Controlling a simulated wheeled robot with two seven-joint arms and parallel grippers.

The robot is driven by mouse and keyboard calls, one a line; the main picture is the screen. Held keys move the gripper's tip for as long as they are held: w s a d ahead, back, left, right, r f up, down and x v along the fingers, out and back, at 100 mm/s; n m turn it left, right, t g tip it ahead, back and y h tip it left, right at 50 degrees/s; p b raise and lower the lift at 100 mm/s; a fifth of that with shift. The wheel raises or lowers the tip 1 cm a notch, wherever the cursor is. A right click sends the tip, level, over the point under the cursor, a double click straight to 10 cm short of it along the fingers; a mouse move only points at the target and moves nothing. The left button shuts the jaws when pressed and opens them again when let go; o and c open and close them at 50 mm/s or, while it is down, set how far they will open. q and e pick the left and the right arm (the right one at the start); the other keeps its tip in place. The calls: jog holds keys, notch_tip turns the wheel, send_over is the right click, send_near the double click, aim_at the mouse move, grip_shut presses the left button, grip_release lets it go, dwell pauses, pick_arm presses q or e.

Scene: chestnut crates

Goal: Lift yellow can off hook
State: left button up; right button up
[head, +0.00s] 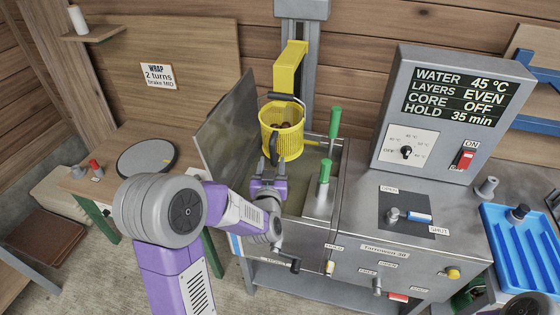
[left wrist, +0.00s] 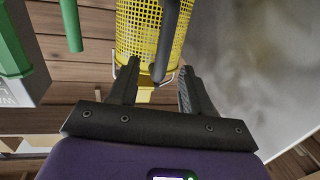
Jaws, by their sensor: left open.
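The yellow can (head: 289,146) is a perforated basket with brown contents. It hangs upright below a yellow arm (head: 290,68) on the grey column, over an open steel tank; the hook itself is hard to make out. A dark upright handle (head: 273,148) is on its near side. My left gripper (head: 270,172) is open just in front of the can, at the handle's lower part. In the left wrist view, the yellow mesh (left wrist: 137,30) fills the top and the dark handle (left wrist: 165,45) reaches down between the open fingers (left wrist: 158,85). I cannot tell whether they touch it.
A raised steel lid (head: 228,118) stands left of the can. Green-handled levers (head: 334,122) stand close on its right. A control box (head: 450,110) with a display and a blue ribbed tray (head: 520,245) are further right. A table with a round plate (head: 147,157) is at left.

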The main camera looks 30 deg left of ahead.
aim_at(272, 150)
pick_arm(q)
jog(key=shift+w+a+r, duration=0.15)
jog(key=shift+a+r, duration=0.1)
jog(key=shift+b+x, duration=0.3)
jog(key=shift+x, duration=2.65)
jog(key=shift+f, duration=0.1)
pick_arm(e)
jog(key=shift+s+f, duration=0.3)
jog(key=shift+s, duration=0.1)
pick_arm(q)
jog(key=shift+c, duration=0.2)
grip_shut()
jog(key=shift+c, duration=2.2)
grip_release()
grip_shut()
jog(key=shift+r, duration=0.35)
pick_arm(e)
jog(key=shift+r, duration=0.2)
